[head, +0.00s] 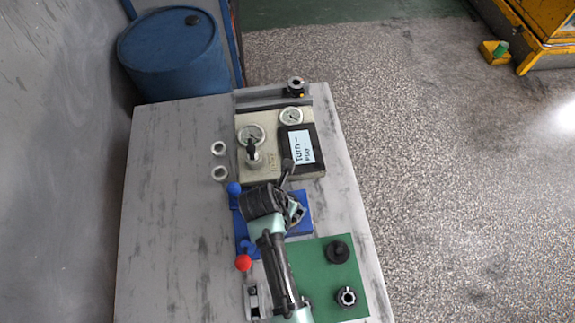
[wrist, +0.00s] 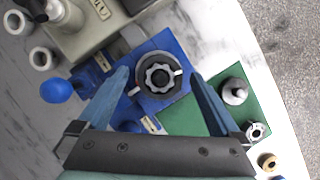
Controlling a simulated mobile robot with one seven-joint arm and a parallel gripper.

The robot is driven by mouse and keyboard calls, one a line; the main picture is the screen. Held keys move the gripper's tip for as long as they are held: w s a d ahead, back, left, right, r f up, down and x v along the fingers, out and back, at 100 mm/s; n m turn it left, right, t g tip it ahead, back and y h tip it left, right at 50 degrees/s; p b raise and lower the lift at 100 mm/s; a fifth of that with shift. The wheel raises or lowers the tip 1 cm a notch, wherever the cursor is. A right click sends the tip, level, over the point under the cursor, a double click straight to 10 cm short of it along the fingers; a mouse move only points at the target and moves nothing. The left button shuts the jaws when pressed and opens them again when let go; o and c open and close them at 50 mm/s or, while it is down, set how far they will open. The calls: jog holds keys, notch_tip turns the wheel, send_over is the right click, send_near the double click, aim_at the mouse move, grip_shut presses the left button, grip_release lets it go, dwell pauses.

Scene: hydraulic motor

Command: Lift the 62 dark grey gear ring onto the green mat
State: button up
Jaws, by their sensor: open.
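A dark grey ring (wrist: 143,89) with a lighter toothed part inside it sits on a blue base (wrist: 176,46) in the wrist view. It appears to be the gear ring; no number is readable. My gripper (wrist: 160,76) is open, with its blue fingers on either side of the ring, apart from it. In the head view my arm hides the ring and part of the blue base (head: 247,229). The green mat (head: 309,266) lies right beside the base and also shows in the wrist view (wrist: 184,121). My gripper holds nothing.
The mat carries a dark round part (head: 339,251) and a toothed part (head: 346,297). A beige gauge block (head: 271,166) and a tablet (head: 303,152) stand behind the blue base. Two pale rings (head: 219,160) lie left. A red knob (head: 243,263) stands near my arm. The table's left side is clear.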

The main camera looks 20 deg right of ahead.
grip_shut()
dwell(0.5)
jog(key=shift+r, duration=0.15)
notch_tip(320, 180, up, 10)
jog(key=shift+b, duration=0.35)
jog(key=shift+r+p, duration=0.65)
jog(key=shift+p, duration=0.5)
